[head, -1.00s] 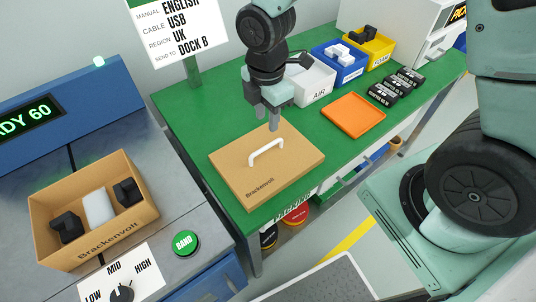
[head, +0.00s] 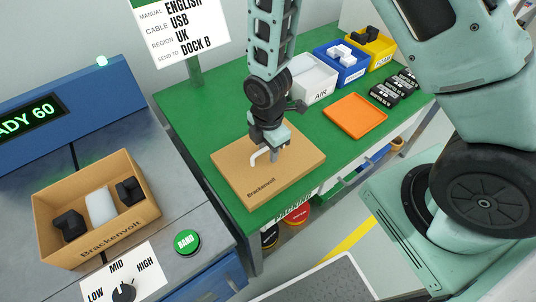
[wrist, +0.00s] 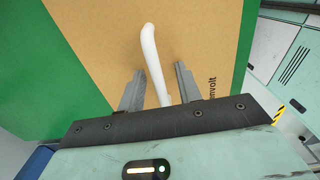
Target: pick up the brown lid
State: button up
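The brown lid (head: 290,178) lies flat on the green table, with "Brackenvolt" printed near its front edge. Its white handle (wrist: 152,60) stands up from the middle and runs between my two fingers in the wrist view. My gripper (head: 272,155) is down at the handle. In the wrist view my gripper (wrist: 158,85) is open, with a finger on each side of the handle and gaps showing. In the head view the gripper hides part of the handle.
An open brown box (head: 152,212) with black parts and a white item stands on the grey bench at left. An orange tray (head: 357,115), white, blue and yellow bins, and several black packs (head: 385,93) stand farther back on the green table.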

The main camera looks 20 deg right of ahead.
grip_shut()
dwell(0.3)
